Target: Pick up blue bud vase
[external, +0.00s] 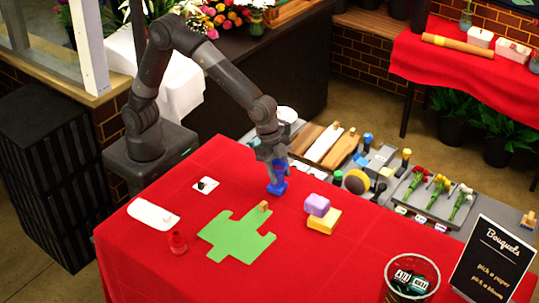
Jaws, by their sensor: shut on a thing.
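The blue bud vase (278,187) stands out against the red tablecloth near the far edge of the table. My gripper (274,163) points down from above and is shut on the upper part of the vase. The fingers hide part of the vase's top. The vase looks upright. I cannot tell whether its base touches the cloth or is slightly above it.
A green cut-out mat (236,240) with a small tan piece (263,206) lies in front. Purple (317,205) and yellow (324,221) blocks sit to the right.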

